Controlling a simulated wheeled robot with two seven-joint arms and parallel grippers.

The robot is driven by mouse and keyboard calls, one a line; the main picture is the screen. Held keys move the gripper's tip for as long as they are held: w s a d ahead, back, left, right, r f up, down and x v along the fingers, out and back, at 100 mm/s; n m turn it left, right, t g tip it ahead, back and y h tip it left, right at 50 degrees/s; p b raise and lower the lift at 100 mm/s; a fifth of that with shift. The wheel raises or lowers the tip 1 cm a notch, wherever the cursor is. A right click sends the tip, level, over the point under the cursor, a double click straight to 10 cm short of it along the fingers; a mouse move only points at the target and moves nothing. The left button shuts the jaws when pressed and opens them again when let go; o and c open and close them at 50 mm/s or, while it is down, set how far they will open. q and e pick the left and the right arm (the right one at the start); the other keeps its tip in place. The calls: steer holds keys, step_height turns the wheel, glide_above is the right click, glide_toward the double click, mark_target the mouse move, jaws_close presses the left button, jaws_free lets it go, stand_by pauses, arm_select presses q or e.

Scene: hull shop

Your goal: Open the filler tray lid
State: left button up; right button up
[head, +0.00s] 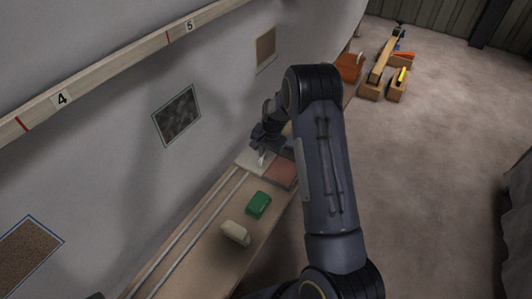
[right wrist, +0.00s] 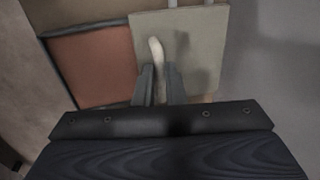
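The filler tray (head: 282,173) is at the far end of the narrow plank bench in the head view. A reddish-brown surface shows in its dark frame, and the tray also fills the upper left of the right wrist view (right wrist: 100,68). The pale flat lid (head: 246,156) lies beside this reddish area, over its edge in the wrist view (right wrist: 205,50). A cream handle (right wrist: 156,52) stands on the lid. My right gripper (right wrist: 160,72) has its fingers on both sides of the handle, apparently touching it. My left gripper is not in view.
Two pale rails (head: 195,232) run along the bench from the lid. A green block (head: 258,204) and a cream block (head: 235,232) sit nearer on the bench. The hull wall (head: 110,140) rises close on the left. Wooden boxes (head: 371,88) stand on the floor beyond.

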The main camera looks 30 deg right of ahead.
steer(key=o, duration=0.5)
steer(key=shift+s+d+r, duration=0.1)
steer(key=shift+s+r, duration=0.15)
steer(key=shift+r, duration=1.05)
steer(key=shift+s+d+r, duration=0.15)
steer(key=shift+s+r, duration=0.05)
steer(key=shift+r, duration=1.05)
steer(key=shift+s+d+r, duration=0.1)
steer(key=shift+s+r, duration=0.15)
steer(key=shift+r, duration=1.05)
steer(key=s+a+r+n+t+y+p, duration=0.1)
steer(key=s+a+r+n+p, duration=0.1)
steer(key=s+a+r, duration=0.5)
steer(key=s+r+n+t+y+p, duration=0.1)
steer(key=s+r+n, duration=0.1)
steer(key=s+r, duration=0.65)
steer(key=s+a+r+n+p, duration=0.1)
steer(key=s+a+r+n, duration=0.1)
steer(key=s, duration=0.3)
steer(key=s+a+r+n+t+p, duration=0.1)
steer(key=s+a+r+n, duration=0.1)
steer(key=s+a, duration=0.2)
steer(key=s+a+r+n+p, duration=0.1)
steer(key=s+a+r+n, duration=0.2)
steer(key=s, duration=0.3)
steer(key=shift+s+a+t+y, duration=0.25)
steer(key=shift+s+t+y, duration=0.05)
steer(key=shift+y, duration=0.1)
